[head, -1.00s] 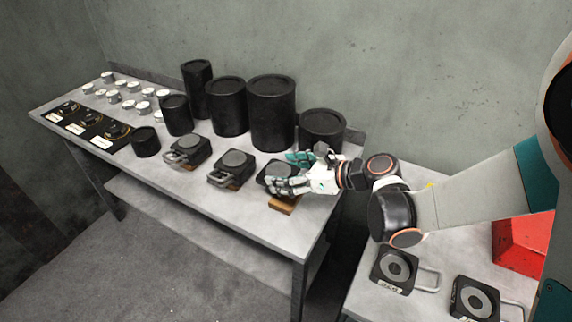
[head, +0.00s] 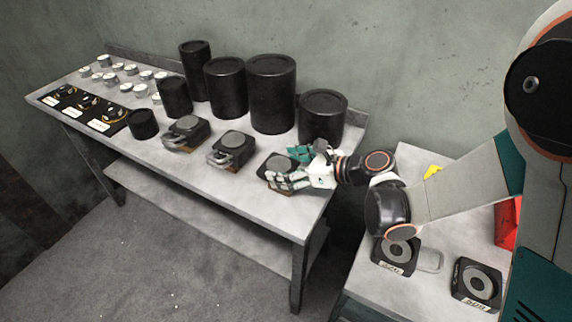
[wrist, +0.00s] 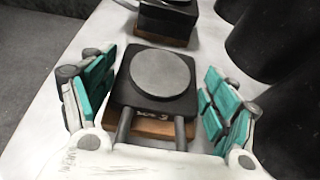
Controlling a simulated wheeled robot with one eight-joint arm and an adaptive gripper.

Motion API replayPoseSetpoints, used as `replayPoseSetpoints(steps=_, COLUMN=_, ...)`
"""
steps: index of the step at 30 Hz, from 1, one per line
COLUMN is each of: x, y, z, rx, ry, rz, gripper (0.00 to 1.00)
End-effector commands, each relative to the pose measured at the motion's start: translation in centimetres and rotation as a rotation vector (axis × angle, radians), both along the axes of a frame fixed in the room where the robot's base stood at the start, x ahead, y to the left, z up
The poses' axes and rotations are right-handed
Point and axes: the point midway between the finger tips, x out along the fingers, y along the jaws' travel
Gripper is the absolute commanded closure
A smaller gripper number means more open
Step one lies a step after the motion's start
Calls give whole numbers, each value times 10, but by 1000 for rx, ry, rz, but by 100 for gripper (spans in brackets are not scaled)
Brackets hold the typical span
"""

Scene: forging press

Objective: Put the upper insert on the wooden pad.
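The upper insert is a black square block (head: 265,168) with a round grey disc on top, near the right front of the long table. In the wrist view the insert (wrist: 158,85) has two handle bars pointing toward me. The wooden pad (wrist: 150,128) shows as a brown edge under the insert, which appears to rest on it. The pad is mostly hidden by the insert and my fingers. My gripper (wrist: 157,100) is open, with teal-padded fingers on either side of the insert and small gaps between. In the head view my gripper (head: 290,170) reaches in from the right.
Two similar handled blocks (head: 232,147) (head: 186,132) stand to the left on the table (head: 200,185). Tall black cylinders (head: 272,95) stand close behind. Small metal pieces (head: 110,75) are at the far left. The right table holds more labelled blocks (head: 396,256) and a red object (head: 507,222).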

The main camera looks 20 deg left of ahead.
Motion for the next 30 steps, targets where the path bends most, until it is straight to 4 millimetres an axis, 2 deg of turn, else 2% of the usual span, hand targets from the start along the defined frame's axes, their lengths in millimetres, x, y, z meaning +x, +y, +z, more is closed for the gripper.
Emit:
replayPoseSetpoints(steps=16, x=0, y=-4, z=5, rx=0, ry=1, rz=-1, gripper=6)
replayPoseSetpoints(steps=20, x=-1, y=-22, z=14, rx=0, ry=1, rz=-4, gripper=6)
replayPoseSetpoints(steps=30, x=-6, y=-85, z=40, rx=0, ry=0, rz=-4, gripper=6)
